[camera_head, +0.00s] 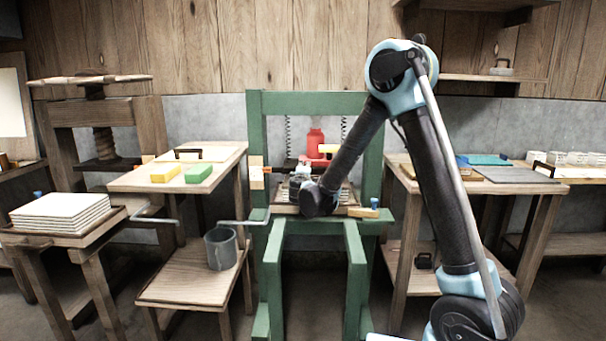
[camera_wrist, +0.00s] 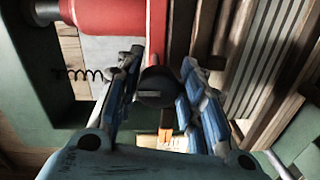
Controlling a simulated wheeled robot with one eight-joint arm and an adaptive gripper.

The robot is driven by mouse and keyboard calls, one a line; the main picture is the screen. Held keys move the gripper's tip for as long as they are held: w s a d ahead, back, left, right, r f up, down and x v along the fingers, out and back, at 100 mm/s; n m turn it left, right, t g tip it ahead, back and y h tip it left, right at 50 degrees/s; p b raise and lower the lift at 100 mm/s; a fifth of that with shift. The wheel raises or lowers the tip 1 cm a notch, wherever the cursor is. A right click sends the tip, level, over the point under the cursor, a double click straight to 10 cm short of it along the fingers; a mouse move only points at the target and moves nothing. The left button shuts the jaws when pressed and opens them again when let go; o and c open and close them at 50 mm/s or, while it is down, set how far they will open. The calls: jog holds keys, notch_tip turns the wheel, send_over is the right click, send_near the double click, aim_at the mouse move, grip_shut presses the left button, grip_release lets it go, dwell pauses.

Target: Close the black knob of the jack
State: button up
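The red jack (camera_head: 315,143) stands inside the green press frame (camera_head: 256,150) in the head view. In the wrist view its red body (camera_wrist: 100,18) fills the top left. The black knob (camera_wrist: 156,88) shows as a dark round piece with a slot across its face, below a red upright part. My gripper (camera_wrist: 161,62) has its blue-padded fingers apart, one on each side of the knob. The left finger is very close to the knob; contact is unclear. A narrow gap shows on the right. In the head view my arm's end hides the knob.
Coil springs (camera_head: 288,135) hang inside the frame; one also shows in the wrist view (camera_wrist: 82,75). Stacked grey-edged boards (camera_wrist: 262,50) lie close on the right there. A side table (camera_head: 215,165) stands left of the press, and a workbench (camera_head: 530,188) stands right.

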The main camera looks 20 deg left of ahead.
jog(key=shift+o, duration=1.3)
jog(key=shift+s, duration=0.1)
jog(key=shift+s, duration=0.25)
jog(key=v, duration=1.1)
jog(key=shift+d, duration=0.2)
